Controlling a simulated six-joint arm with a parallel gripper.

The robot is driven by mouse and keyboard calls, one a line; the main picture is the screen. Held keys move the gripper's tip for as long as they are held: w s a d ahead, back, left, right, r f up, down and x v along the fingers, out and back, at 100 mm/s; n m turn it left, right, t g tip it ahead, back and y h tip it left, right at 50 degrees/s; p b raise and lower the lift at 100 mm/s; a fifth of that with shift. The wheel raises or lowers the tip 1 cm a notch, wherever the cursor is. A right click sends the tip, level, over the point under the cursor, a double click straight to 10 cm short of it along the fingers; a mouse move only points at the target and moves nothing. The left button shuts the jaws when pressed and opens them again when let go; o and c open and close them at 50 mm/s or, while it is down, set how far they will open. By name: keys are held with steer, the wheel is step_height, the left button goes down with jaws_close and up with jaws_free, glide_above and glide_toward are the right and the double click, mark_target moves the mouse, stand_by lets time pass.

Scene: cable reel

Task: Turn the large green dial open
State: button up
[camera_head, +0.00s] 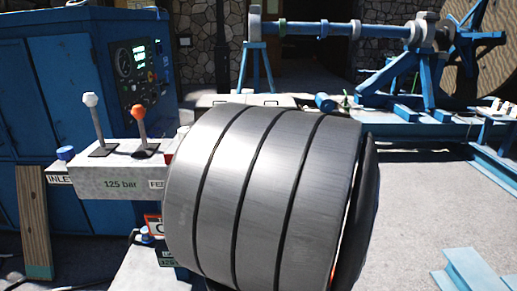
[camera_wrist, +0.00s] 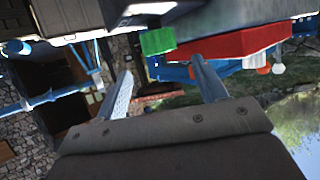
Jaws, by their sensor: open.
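In the wrist view a green part (camera_wrist: 157,41), which looks like the green dial, shows just beyond the fingertips, left of a larger red part (camera_wrist: 235,45). My gripper (camera_wrist: 163,76) is open, its two fingers spread with nothing between them. The green part lies ahead of the gap; I cannot tell whether a finger touches it. Its turn position is not clear. In the head view a large grey cylinder, which seems to be my own arm, fills the middle. I make out neither the dial nor my gripper there.
A pale valve block (camera_head: 120,185) carries a white-knobbed lever (camera_head: 91,101) and an orange-knobbed lever (camera_head: 139,114). A blue cabinet (camera_head: 45,85) stands behind it. A blue reel stand (camera_head: 425,75) is at the back right. Paved floor (camera_head: 430,205) is open at right.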

steer(key=x, duration=0.8)
steer(key=shift+c, duration=0.5)
steer(key=c, duration=0.9)
steer(key=shift+s+m+h, duration=0.1)
steer(key=shift+m+h, duration=0.3)
steer(key=shift+h, duration=0.1)
steer(key=m+t+h, duration=0.2)
steer(key=m+h, duration=0.1)
steer(key=shift+m+t+h, duration=0.3)
steer(key=shift+m+h, duration=0.6)
steer(key=shift+h, duration=0.4)
